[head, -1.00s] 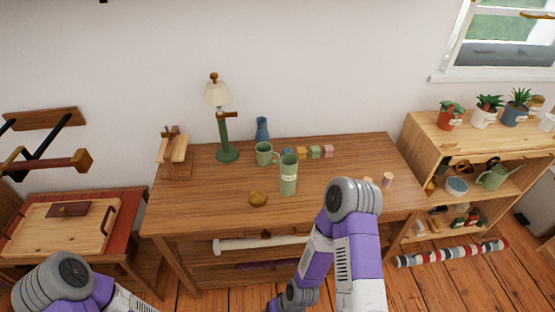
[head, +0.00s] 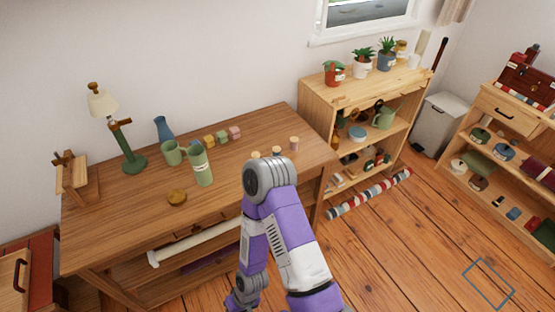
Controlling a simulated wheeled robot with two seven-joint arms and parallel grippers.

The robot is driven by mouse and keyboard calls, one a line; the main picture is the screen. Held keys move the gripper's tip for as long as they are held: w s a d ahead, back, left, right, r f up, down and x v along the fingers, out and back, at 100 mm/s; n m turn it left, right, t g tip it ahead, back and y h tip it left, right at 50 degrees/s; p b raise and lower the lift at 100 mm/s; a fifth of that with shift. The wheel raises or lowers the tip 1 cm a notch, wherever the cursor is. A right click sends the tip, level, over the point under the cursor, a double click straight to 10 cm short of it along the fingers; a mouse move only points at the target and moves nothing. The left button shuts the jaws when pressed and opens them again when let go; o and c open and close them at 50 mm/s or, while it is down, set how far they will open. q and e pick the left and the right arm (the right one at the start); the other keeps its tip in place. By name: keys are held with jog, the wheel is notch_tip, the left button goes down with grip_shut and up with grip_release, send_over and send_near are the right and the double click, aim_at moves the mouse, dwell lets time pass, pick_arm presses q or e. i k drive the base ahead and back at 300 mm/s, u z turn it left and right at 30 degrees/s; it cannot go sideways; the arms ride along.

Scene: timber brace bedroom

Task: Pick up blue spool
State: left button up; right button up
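A small dark, possibly blue, spool-like piece (head: 277,151) stands near the right end of the wooden table (head: 235,205), between two pale wooden-topped pieces; it is partly hidden behind my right arm and its colour is hard to tell. A small blue cylinder (head: 513,213) also stands on the lower shelf of the right-hand unit, too small to identify surely. My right arm rises in front of the table, bent with its elbow up; no fingers of it show. My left gripper is out of view.
A green tumbler (head: 202,166), mug (head: 171,153), blue vase (head: 163,130), lamp (head: 128,140) and brass-coloured round piece (head: 177,198) stand on the table. A plant shelf (head: 320,95) and grey bin (head: 440,123) stand beyond. The floor at right is mostly clear.

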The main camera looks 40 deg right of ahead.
aim_at(276, 150)
jog(key=z, duration=1.95)
jog(key=k, duration=1.15)
jog(key=z, duration=0.7)
jog(key=i, duration=1.05)
jog(key=u, duration=0.85)
jog(key=i, duration=1.15)
jog(key=u, duration=1.2)
